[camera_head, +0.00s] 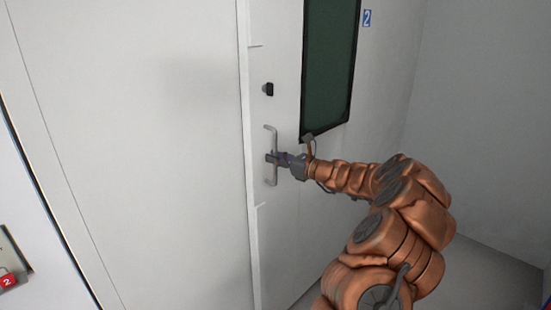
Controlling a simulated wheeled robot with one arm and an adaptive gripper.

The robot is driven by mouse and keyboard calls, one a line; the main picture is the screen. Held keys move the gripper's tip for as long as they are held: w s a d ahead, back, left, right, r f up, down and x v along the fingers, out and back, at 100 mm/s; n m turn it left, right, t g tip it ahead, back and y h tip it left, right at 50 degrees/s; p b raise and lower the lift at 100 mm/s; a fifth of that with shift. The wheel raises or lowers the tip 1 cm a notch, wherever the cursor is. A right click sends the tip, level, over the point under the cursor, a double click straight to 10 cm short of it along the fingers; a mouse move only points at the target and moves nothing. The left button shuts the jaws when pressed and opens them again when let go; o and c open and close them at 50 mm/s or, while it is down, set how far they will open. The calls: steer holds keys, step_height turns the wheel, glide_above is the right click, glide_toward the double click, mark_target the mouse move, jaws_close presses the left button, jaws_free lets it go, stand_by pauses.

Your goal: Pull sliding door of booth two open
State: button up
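The booth door (288,228) is a pale panel with a dark green window (329,65) and a blue sign with the number 2 (367,18) beside the window. A vertical grey bar handle (272,178) is on the door's left part, below a small black knob (268,89). My gripper (272,158) reaches from the right to the middle of the handle. Its fingertips overlap the bar and show slightly left of it. They are too small to tell whether they are closed on the bar. No open gap shows at the door's left edge.
A wide white wall panel (150,150) stands left of the door. A red tag with a 2 (7,281) is at the lower left. A plain grey wall (480,130) is on the right, with a strip of floor (480,275) below it.

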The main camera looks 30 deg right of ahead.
jaws_close()
steer(key=shift+d, duration=0.1)
stand_by(0.3)
